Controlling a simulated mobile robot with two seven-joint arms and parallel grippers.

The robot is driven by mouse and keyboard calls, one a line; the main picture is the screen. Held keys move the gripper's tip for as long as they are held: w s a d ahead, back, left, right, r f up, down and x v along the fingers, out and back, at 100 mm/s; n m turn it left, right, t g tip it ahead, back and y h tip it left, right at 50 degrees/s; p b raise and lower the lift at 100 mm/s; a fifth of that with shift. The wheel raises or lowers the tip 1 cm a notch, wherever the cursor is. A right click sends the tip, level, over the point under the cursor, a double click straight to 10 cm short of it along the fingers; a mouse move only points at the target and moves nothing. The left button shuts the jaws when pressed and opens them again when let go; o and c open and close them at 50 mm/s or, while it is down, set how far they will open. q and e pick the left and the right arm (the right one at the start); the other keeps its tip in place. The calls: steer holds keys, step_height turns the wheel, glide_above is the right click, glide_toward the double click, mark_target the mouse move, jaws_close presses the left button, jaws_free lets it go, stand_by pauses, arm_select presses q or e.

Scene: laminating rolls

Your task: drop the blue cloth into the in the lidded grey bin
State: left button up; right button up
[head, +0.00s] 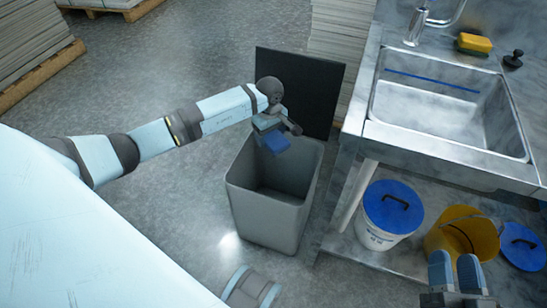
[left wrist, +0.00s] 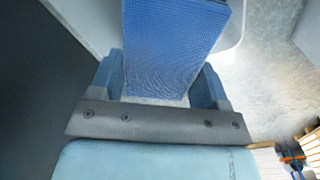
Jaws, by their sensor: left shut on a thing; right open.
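The blue cloth (head: 276,142) is held in my left gripper (head: 272,134), above the opening of the grey bin near its back edge. In the left wrist view the blue cloth (left wrist: 168,50) hangs between the two fingers of the left gripper (left wrist: 162,85). The grey bin (head: 262,217) stands on the floor with its dark lid (head: 310,88) raised at the back; the part of its inside that shows looks empty. My right gripper (head: 456,272) is open and empty at the bottom right, in front of the yellow bucket.
A steel sink (head: 445,105) with a yellow sponge (head: 475,43) stands at right. Below it are a white bucket with a blue lid (head: 391,207), a yellow bucket (head: 465,238) and a loose blue lid (head: 522,246). Stacked sheets on a pallet (head: 33,45) lie at top left.

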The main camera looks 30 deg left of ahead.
arm_select(q)
steer(key=shift+w+a+f+b, duration=0.1)
steer(key=shift+a+f+b, duration=0.1)
steer(key=shift+f, duration=0.3)
steer(key=shift+a+f+b, duration=0.15)
steer(key=shift+f+b, duration=0.05)
steer(key=shift+f, duration=0.25)
steer(key=shift+f+n, duration=0.3)
steer(key=shift+f+b, duration=1.95)
steer(key=shift+f, duration=0.55)
arm_select(e)
steer(key=shift+n+g+y, duration=0.3)
steer(key=shift+g, duration=0.5)
steer(key=shift+a+f, duration=0.2)
steer(key=shift+f, duration=1.05)
steer(key=shift+a+f, duration=0.2)
steer(key=shift+f, duration=1.05)
arm_select(q)
steer(key=o, duration=1)
